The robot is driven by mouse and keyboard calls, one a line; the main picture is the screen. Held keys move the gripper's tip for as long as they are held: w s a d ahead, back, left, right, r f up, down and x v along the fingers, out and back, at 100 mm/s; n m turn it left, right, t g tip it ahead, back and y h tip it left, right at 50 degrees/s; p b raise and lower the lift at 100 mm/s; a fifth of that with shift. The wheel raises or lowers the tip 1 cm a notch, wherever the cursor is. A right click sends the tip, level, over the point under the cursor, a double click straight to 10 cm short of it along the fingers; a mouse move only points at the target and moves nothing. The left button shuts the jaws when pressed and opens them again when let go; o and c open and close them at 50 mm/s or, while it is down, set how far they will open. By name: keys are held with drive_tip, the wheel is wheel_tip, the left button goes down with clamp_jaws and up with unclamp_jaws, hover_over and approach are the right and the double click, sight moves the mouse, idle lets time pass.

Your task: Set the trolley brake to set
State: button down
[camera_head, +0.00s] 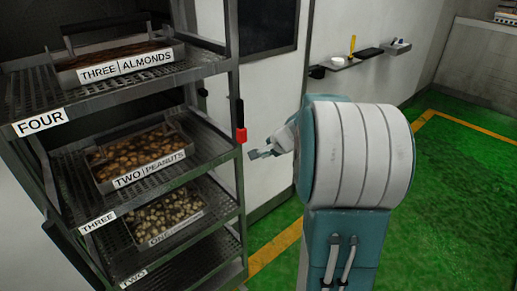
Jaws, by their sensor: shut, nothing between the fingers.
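The trolley (232,60) is a dark metal rack on the left with several perforated shelves. On its right front post sits a small red block (241,135) with a black upright piece (239,112) above it. This may be the brake lever; I cannot read any marking on it. My gripper (254,155) is shut and empty, a little to the right of the red block and slightly below it, apart from it in the picture. My arm's large white and teal link hides part of the wall and floor behind it.
Trays of almonds (120,70), peanuts (160,158) and another nut tray (165,232) stand on the labelled shelves. A wall shelf (345,65) with small items is behind my arm. Green floor (465,160) with yellow lines is open at right.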

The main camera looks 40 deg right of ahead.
drive_tip(key=s, duration=0.5)
drive_tip(key=shift+s+d, duration=0.2)
drive_tip(key=shift+s, duration=0.2)
drive_tip(key=s+a+r+n+g, duration=0.1)
drive_tip(key=s+a+r+n, duration=0.15)
drive_tip(key=a, duration=0.45)
drive_tip(key=s+a+r+n, duration=0.1)
drive_tip(key=s+a+n, duration=0.1)
drive_tip(key=a+n, duration=0.35)
drive_tip(key=s+a+r+n+g, duration=0.1)
drive_tip(key=s+a+r, duration=0.1)
drive_tip(key=a, duration=0.6)
drive_tip(key=s+a+n, duration=0.7)
drive_tip(key=s+n, duration=0.1)
drive_tip(key=s, duration=0.3)
drive_tip(key=shift+r+g+h, duration=0.3)
drive_tip(key=shift+r+h, duration=0.05)
drive_tip(key=shift+h, duration=0.05)
